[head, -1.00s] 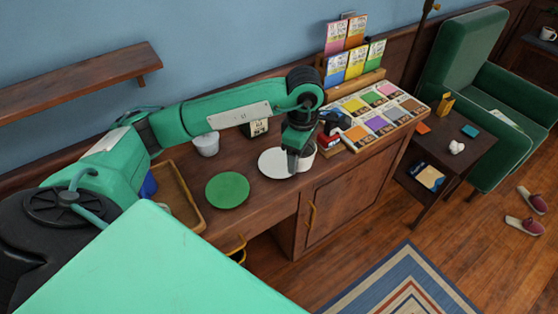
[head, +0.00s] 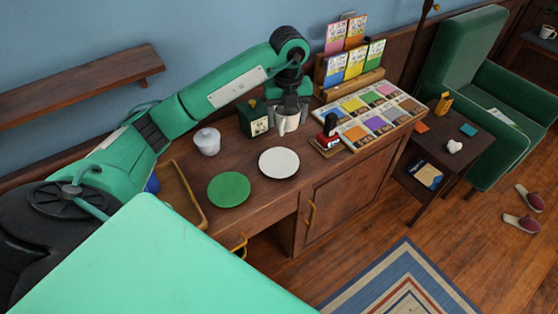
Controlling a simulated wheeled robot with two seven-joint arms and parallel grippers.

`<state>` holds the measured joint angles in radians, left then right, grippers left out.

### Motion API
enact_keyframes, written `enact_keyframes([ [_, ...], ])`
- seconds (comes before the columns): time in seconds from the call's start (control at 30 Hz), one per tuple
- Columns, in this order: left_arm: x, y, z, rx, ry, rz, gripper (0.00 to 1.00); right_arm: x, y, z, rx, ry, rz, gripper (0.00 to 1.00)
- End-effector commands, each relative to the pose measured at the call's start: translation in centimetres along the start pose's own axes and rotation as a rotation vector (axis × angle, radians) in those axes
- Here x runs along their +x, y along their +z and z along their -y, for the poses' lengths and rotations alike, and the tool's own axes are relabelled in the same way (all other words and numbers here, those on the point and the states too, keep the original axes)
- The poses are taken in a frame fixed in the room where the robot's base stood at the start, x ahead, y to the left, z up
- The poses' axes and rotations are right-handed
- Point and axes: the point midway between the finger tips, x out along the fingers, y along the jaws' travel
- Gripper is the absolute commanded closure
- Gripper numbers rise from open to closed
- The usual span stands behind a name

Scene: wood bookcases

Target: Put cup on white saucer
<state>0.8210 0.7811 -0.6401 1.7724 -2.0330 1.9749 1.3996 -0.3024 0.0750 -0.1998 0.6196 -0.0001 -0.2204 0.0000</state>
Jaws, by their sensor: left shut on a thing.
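My left gripper (head: 289,113) is shut on a white cup (head: 289,124) and points down over the back part of the wooden desk. The fingers cover part of the cup. The cup shows behind the white saucer (head: 279,163), apart from it. I cannot tell whether its base touches the desk. The white saucer lies flat and empty on the desk. A green saucer (head: 229,190) lies to its left, also empty. My right gripper is not in view.
A black and red stamp (head: 328,137) stands right of the saucer, beside a rack of colored cards (head: 378,122). A dark green clock-like box (head: 254,117) and a whitish pot (head: 207,141) stand left of the cup. A wooden tray (head: 188,195) lies at the left.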

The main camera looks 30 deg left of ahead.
Motion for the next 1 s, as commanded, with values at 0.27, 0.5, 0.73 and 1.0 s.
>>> enact_keyframes([
  [0.27,-1.2,2.0,-0.9,-0.548,-0.002,-0.003,0.62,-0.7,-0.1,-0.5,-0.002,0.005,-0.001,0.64],
  [0.5,-1.6,2.8,-1.3,-0.792,-0.004,-0.002,0.62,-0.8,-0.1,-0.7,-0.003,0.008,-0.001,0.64],
  [0.73,1.1,2.8,-1.4,-0.826,0.0,-0.007,0.62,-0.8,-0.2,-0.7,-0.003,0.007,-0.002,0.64],
  [1.0,8.0,2.8,-1.4,-0.825,0.002,-0.007,0.62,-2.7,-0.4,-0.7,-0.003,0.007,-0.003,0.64],
])
